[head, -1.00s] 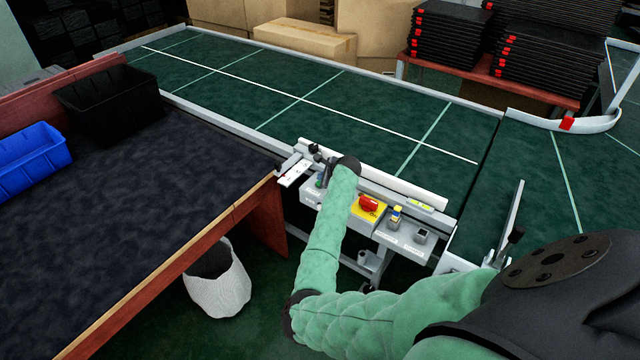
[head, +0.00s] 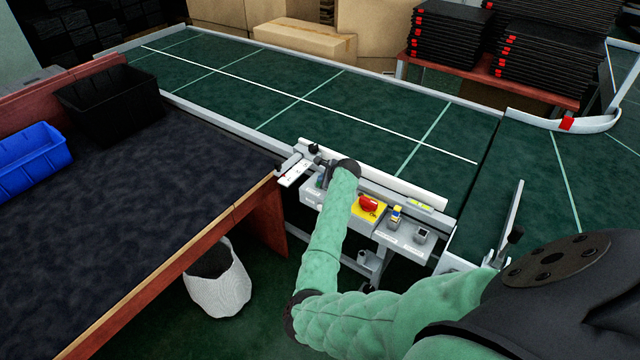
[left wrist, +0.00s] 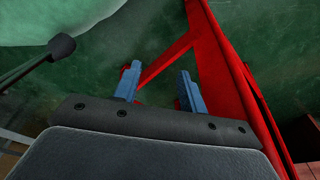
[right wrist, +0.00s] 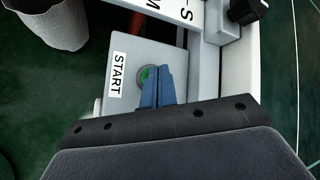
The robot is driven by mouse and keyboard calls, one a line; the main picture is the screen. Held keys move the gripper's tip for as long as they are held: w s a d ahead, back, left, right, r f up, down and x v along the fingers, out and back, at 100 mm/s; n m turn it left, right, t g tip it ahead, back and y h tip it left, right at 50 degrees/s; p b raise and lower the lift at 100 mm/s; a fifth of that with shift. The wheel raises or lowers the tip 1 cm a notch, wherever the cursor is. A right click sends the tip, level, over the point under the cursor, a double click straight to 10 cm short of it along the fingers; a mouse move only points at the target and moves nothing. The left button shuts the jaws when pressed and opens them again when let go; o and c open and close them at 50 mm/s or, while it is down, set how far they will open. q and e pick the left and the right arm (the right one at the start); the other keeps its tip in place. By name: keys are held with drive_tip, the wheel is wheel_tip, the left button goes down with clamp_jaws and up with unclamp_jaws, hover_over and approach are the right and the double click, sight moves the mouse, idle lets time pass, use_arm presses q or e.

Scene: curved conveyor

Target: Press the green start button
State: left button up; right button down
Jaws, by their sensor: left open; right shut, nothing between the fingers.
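The green start button (right wrist: 147,75) shows in the right wrist view, set in a dark round ring on a light grey box (right wrist: 150,52) beside a white START label (right wrist: 117,75). My right gripper (right wrist: 160,72) is shut and empty. Its blue fingertips are at the button and cover part of it; I cannot tell whether they touch or press it. In the head view my right gripper (head: 325,176) is at the left end of the control panel, partly hidden by my arm. My left gripper (left wrist: 157,84) is open and empty in the left wrist view, with a red frame behind it.
A red emergency stop (head: 368,203) on a yellow plate sits right of my right wrist. The green conveyor (head: 300,95) lies behind the panel. A dark-topped table (head: 120,210) with blue (head: 32,158) and black bins (head: 110,103) is at left. A white bin (head: 218,287) stands on the floor.

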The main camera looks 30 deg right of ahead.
use_arm(q)
drive_tip(key=shift+w+d, duration=0.15)
drive_tip(key=shift+d, duration=1.05)
use_arm(e)
drive_tip(key=shift+f, duration=0.35)
use_arm(q)
drive_tip(key=shift+a, duration=0.1)
use_arm(e)
drive_tip(key=shift+r, duration=0.1)
use_arm(q)
drive_tip(key=shift+a+r+p, duration=0.3)
drive_tip(key=shift+r+p, duration=0.2)
drive_tip(key=shift+a+r+p, duration=0.25)
drive_tip(key=shift+r+p, duration=0.25)
use_arm(e)
drive_tip(key=shift+r, duration=0.8)
use_arm(q)
drive_tip(key=shift+r, duration=0.15)
use_arm(e)
drive_tip(key=shift+r, duration=0.1)
wheel_tip(320, 180, up, 5)
drive_tip(key=p, duration=0.4)
drive_tip(key=shift+p, duration=0.4)
use_arm(q)
wheel_tip(320, 180, up, 4)
drive_tip(key=shift+r, duration=0.25)
